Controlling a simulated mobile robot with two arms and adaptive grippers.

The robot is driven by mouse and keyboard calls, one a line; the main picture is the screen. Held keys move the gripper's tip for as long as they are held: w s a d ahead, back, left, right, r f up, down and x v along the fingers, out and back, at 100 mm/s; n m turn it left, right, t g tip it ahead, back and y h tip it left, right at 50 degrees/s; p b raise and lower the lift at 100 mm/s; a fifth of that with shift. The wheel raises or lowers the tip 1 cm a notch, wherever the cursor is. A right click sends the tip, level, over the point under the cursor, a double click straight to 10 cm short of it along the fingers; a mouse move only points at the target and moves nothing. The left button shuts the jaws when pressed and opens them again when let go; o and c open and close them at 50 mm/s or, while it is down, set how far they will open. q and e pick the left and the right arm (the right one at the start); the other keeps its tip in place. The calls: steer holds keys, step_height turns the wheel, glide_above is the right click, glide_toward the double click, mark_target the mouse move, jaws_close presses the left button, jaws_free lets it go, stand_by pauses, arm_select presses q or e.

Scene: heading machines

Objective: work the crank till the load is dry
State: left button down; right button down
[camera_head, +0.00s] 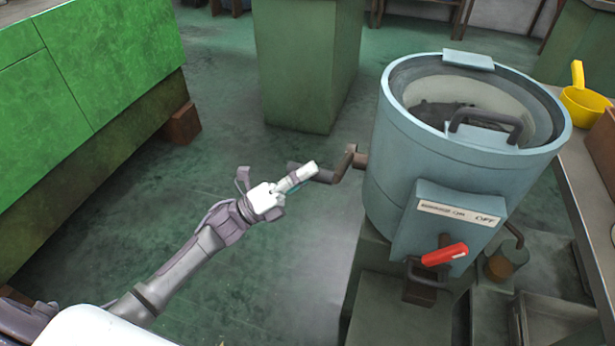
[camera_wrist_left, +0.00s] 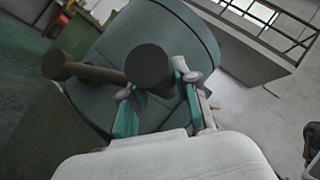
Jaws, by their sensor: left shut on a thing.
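The machine (camera_head: 405,160) is a pale blue drum at the right of the head view, open at the top, with a dark load (camera_head: 440,112) partly visible inside. The brown crank (camera_head: 345,163) sticks out from the drum's left side. My left gripper (camera_head: 298,178) is shut on the crank's dark handle, left of the drum. In the left wrist view, the handle's round end (camera_wrist_left: 150,64) shows at the fingers (camera_wrist_left: 160,105), with the crank shaft reaching left across the drum (camera_wrist_left: 165,30). My right gripper is in neither view.
A red lever (camera_head: 445,254) sits on the drum's front panel beside a label reading OFF. A yellow scoop (camera_head: 583,105) stands on a bench at the right. A green cabinet (camera_head: 100,60) stands at the left; open floor lies between.

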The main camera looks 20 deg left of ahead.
arm_select(q)
steer(key=shift+s+f+b, duration=0.1)
steer(key=shift+f+b, duration=0.2)
steer(key=shift+f, duration=0.4)
steer(key=shift+s+f, duration=0.15)
steer(key=shift+f, duration=0.2)
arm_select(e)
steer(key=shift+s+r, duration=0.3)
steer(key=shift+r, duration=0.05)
arm_select(q)
steer(key=shift+s+f+b, duration=0.1)
steer(key=shift+f+b, duration=0.05)
steer(key=shift+b, duration=0.2)
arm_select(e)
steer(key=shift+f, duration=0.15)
arm_select(q)
steer(key=c, duration=0.8)
jaws_free()
steer(key=shift+c, duration=0.2)
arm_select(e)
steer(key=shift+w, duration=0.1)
arm_select(q)
steer(key=v, duration=1.2)
